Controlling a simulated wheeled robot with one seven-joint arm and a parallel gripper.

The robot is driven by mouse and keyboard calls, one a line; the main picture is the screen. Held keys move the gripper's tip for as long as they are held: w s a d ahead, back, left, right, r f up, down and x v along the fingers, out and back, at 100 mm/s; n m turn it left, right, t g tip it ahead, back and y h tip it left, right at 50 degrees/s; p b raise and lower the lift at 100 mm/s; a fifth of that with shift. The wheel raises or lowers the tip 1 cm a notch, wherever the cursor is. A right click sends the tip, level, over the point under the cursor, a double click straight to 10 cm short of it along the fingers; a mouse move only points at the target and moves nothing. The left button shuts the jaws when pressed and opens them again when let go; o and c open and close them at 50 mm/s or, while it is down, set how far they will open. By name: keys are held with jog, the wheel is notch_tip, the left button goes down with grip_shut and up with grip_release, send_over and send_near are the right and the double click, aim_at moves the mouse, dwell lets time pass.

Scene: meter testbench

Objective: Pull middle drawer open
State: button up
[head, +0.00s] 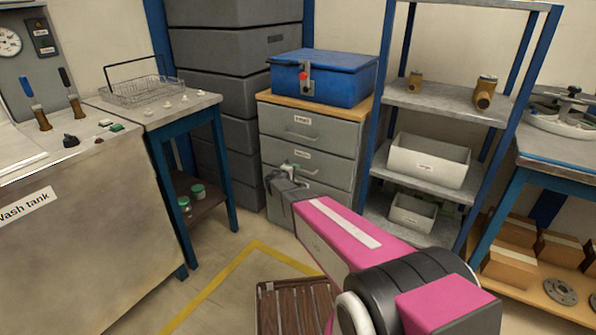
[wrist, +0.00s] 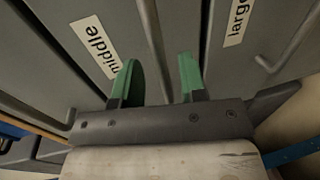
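The middle drawer (head: 333,172) is in the grey cabinet under a wooden top and looks closed, flush with its neighbours. Its "middle" label (wrist: 95,42) shows in the wrist view, with its bar handle (wrist: 150,35) running between my two green fingers. My gripper (wrist: 160,80) is open, with a gap between the fingers; the left finger is nearer the handle. In the head view my gripper (head: 289,168) is at the drawer front and hides part of the handle. Whether a finger touches the handle I cannot tell.
A blue toolbox (head: 335,82) sits on the cabinet. A shelf rack (head: 440,105) stands close on the right, grey bins (head: 232,95) on the left. A wooden pallet (head: 285,305) lies on the floor.

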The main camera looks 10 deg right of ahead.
jog(key=shift+x, duration=1.5)
jog(key=shift+d, duration=0.1)
grip_shut()
jog(key=f+v, duration=0.3)
jog(key=v, duration=1.2)
jog(key=a+f+v, duration=0.1)
jog(key=f+v, duration=0.2)
jog(key=v, duration=1.2)
jog(key=shift+s+a, duration=0.25)
jog(key=shift+s, duration=0.45)
jog(key=shift+f, duration=0.1)
grip_release()
jog(key=shift+a, duration=0.1)
jog(key=v, duration=1)
jog(key=shift+s+a, duration=0.25)
jog(key=shift+s, duration=0.05)
